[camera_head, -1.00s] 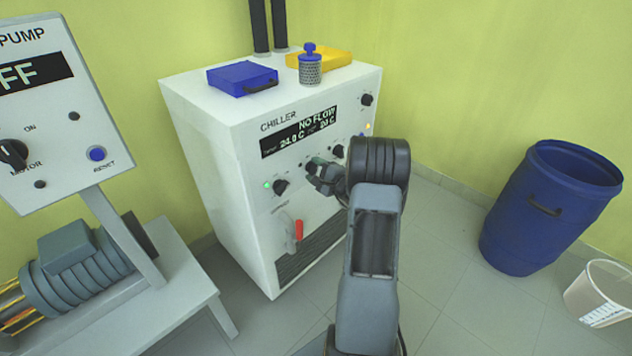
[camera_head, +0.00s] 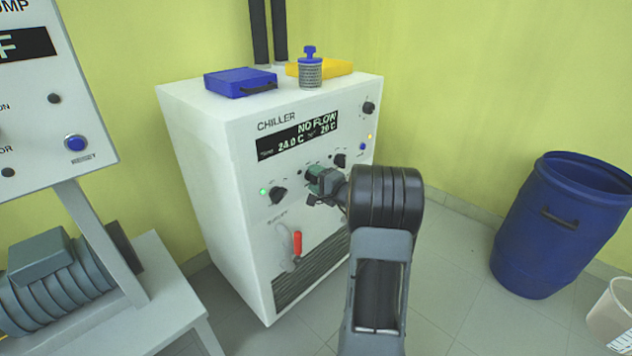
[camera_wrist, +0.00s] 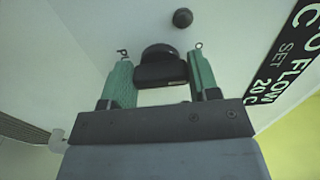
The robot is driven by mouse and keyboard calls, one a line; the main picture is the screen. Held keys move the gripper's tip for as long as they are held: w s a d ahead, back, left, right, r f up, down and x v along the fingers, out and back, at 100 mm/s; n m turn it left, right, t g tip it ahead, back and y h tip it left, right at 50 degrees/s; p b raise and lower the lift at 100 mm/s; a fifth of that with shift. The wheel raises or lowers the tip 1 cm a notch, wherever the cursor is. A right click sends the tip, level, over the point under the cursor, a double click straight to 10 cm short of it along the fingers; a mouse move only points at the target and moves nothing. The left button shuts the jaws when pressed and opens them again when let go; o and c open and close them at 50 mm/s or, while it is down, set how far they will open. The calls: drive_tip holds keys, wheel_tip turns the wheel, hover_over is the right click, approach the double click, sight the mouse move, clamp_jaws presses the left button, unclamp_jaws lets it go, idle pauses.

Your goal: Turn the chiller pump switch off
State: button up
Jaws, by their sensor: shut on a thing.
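The white chiller (camera_head: 215,150) stands ahead, its display (camera_head: 299,136) reading NO FLOW, 24.0 C and 20 C. My gripper (camera_head: 316,187) is at the middle of its front panel. In the wrist view its green fingers (camera_wrist: 161,60) are shut on a black knob (camera_wrist: 160,73), one on each side of its bar. The head view hides this knob behind my gripper. Other black knobs sit on the panel at left (camera_head: 278,195), right (camera_head: 340,160) and upper right (camera_head: 368,108). The small labels are unreadable, so I cannot tell which is marked pump.
A lit green lamp (camera_head: 263,191) is at panel left and a red-handled valve (camera_head: 297,243) below. A pump bench (camera_head: 165,300) is left; a blue drum (camera_head: 540,235) is right.

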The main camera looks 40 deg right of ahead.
drive_tip(key=o, duration=0.9)
drive_tip(key=s+p, duration=0.1)
drive_tip(key=s, duration=0.3)
drive_tip(key=s+d, duration=0.1)
drive_tip(key=s, duration=0.4)
drive_tip(key=s+d+p, duration=0.1)
drive_tip(key=s, duration=0.3)
drive_tip(key=shift+s+d+p, duration=0.25)
drive_tip(key=shift+s+p, duration=0.1)
drive_tip(key=s+a+r+n+g+y+p, duration=0.1)
drive_tip(key=a+r+n+g+y+p, duration=0.25)
drive_tip(key=a+r+g+p, duration=0.6)
drive_tip(key=s+a+r+n+g+y+p, duration=0.15)
drive_tip(key=a+r+n+p, duration=0.45)
drive_tip(key=a, duration=0.8)
drive_tip(key=s+a+r+n+g+h+p, duration=0.1)
drive_tip(key=s+r+n+h+p, duration=0.1)
drive_tip(key=r+p, duration=0.4)
drive_tip(key=s+a+r+n+g+h+p, duration=0.1)
drive_tip(key=s+a+r+n+h+p, duration=0.1)
drive_tip(key=s+r+h+p, duration=0.1)
drive_tip(key=s+a+r+n+g+h+p, duration=0.1)
drive_tip(key=s+a+r+n+h+p, duration=0.1)
drive_tip(key=r+p, duration=0.6)
drive_tip(key=shift+s+a+r+n+h+p, duration=0.2)
drive_tip(key=shift+s+r+h, duration=0.1)
drive_tip(key=shift+s+r, duration=0.25)
drive_tip(key=shift+s+a+r+n+h+p, duration=0.15)
drive_tip(key=shift+s+r+h, duration=0.15)
drive_tip(key=shift+s+r, duration=0.2)
